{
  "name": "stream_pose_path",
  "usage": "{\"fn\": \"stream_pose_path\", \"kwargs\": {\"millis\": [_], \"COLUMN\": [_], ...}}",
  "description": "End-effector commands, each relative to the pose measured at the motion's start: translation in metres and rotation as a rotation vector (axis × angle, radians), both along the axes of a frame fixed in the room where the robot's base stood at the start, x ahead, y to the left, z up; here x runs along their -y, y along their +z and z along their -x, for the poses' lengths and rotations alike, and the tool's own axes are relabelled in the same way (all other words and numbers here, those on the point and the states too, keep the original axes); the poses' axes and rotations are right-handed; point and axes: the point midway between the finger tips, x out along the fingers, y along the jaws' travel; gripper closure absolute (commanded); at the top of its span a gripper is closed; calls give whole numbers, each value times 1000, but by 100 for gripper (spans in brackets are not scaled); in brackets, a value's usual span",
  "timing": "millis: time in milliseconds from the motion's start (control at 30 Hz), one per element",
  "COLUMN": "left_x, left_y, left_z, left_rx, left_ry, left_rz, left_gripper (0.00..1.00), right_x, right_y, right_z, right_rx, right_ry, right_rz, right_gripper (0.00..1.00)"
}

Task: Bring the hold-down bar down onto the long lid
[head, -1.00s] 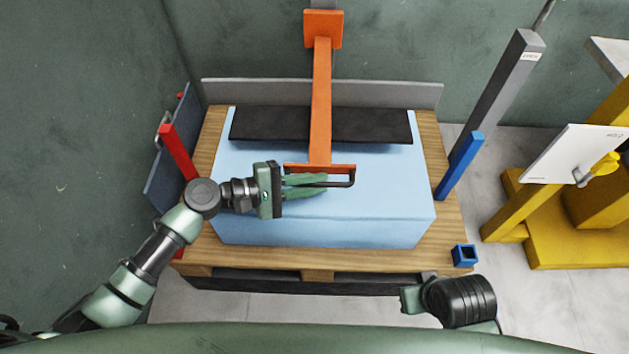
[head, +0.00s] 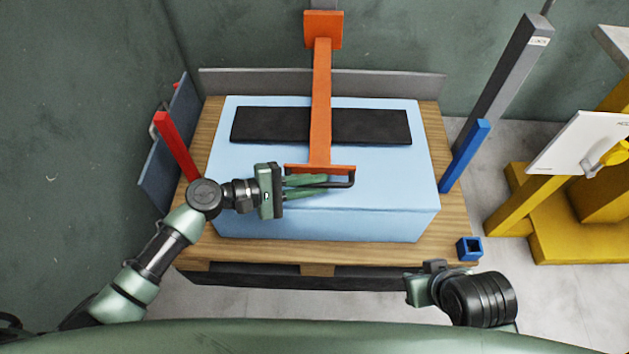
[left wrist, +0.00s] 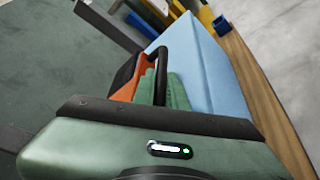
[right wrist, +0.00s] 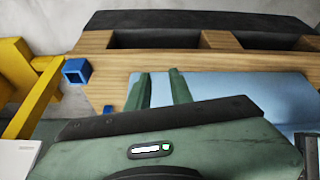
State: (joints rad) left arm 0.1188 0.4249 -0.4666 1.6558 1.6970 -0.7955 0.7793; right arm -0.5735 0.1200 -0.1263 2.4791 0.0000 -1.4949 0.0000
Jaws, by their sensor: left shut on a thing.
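The orange hold-down bar (head: 320,95) runs from the rear post toward me, crossing over the middle of the long black lid (head: 370,127). The lid lies flat across the light blue foam block (head: 330,225), on or very close to its top; any small gap is hidden. The bar's front end carries a black handle (head: 351,178). My left gripper (head: 322,183) is shut on this handle from the left, and the handle also shows in the left wrist view (left wrist: 162,75). My right gripper (right wrist: 160,72) is open and empty, low at the pallet's front right.
The foam stands on a wooden pallet (head: 205,250) with a grey board (head: 240,82) behind. A red post (head: 175,145) stands left; a blue post (head: 465,155), grey column (head: 500,85) and yellow frame (head: 560,230) stand right. A small blue socket (head: 469,248) sits at the front right corner.

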Motion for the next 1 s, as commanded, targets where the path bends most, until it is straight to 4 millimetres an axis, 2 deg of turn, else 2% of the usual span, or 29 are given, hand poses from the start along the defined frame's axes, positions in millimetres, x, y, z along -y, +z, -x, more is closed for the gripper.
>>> {"fn": "stream_pose_path", "kwargs": {"millis": [67,433,600,800,1000], "left_x": [0,-4,-27,-57,-71], "left_y": [0,1,6,13,17], "left_z": [1,2,10,21,26], "left_rx": [-1,0,-2,-3,-2], "left_ry": [-2,0,0,1,-1], "left_rz": [-1,-1,-3,-2,-1], "left_gripper": [78,78,78,78,78], "right_x": [0,0,4,6,6], "right_y": [0,1,-2,-1,0], "right_z": [0,0,16,21,21], "right_rx": [0,-2,-71,-93,-91], "right_ry": [0,0,-7,-8,-8], "right_rz": [0,1,13,18,18], "right_gripper": [78,78,78,78,78]}}
